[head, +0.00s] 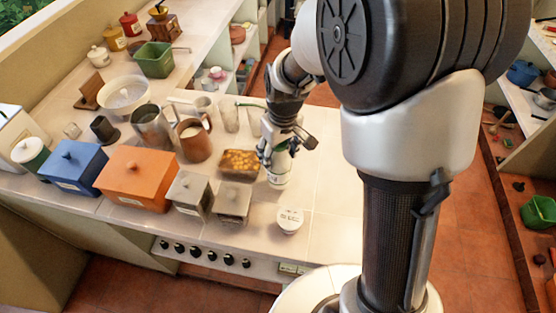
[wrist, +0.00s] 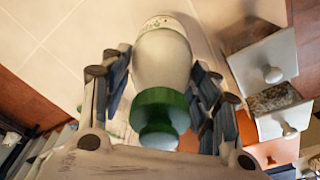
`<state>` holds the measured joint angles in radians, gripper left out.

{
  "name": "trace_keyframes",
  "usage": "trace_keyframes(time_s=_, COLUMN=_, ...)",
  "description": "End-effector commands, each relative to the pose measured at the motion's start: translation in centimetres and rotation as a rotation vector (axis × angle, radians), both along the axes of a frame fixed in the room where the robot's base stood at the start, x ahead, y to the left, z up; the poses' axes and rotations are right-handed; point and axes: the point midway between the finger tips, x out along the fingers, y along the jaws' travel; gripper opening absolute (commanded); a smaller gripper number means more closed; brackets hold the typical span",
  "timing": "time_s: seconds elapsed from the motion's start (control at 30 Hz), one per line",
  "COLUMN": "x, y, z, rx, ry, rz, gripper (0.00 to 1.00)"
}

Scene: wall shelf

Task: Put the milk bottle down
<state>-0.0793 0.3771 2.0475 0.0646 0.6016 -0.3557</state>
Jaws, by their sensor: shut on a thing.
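The milk bottle is white with a green band and green top. In the wrist view the milk bottle (wrist: 162,62) lies between the two fingers of my gripper (wrist: 164,78), its green top toward the palm and its white end toward the tiles. In the head view my gripper (head: 277,148) is shut on the bottle (head: 279,174) from above, over the tiled counter (head: 335,195). The bottle looks about upright, its lower end at or just above the tiles; I cannot tell if it touches. The gripper hides its upper part there.
Left of the bottle stand a tray of yellow-brown pieces (head: 240,161), grey lidded boxes (head: 189,192), an orange box (head: 136,175) and a copper-coloured jug (head: 194,140). A white lidded tub (head: 290,219) stands near the front edge. The tiles to the right are clear.

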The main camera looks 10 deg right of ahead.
Motion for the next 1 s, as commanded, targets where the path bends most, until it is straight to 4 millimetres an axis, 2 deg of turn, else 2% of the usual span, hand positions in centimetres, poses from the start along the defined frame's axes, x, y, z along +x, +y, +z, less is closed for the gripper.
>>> trace_keyframes(time_s=0.1, x=-0.1, y=0.0, z=-2.1, rx=0.000, ry=0.003, rz=-0.001, gripper=0.00)
trace_keyframes(time_s=0.2, x=0.0, y=0.0, z=-3.2, rx=0.001, ry=0.001, rz=-0.001, gripper=0.00)
trace_keyframes(time_s=0.6, x=0.0, y=0.0, z=-3.7, rx=0.000, ry=-0.001, rz=-0.001, gripper=0.00)
trace_keyframes(time_s=0.63, x=0.0, y=0.0, z=-3.7, rx=0.000, ry=0.001, rz=-0.001, gripper=0.57)
trace_keyframes(time_s=0.9, x=0.0, y=0.0, z=-3.6, rx=0.000, ry=0.001, rz=-0.001, gripper=0.75)
trace_keyframes(time_s=1.0, x=0.0, y=0.0, z=-3.6, rx=0.000, ry=0.001, rz=-0.001, gripper=0.76)
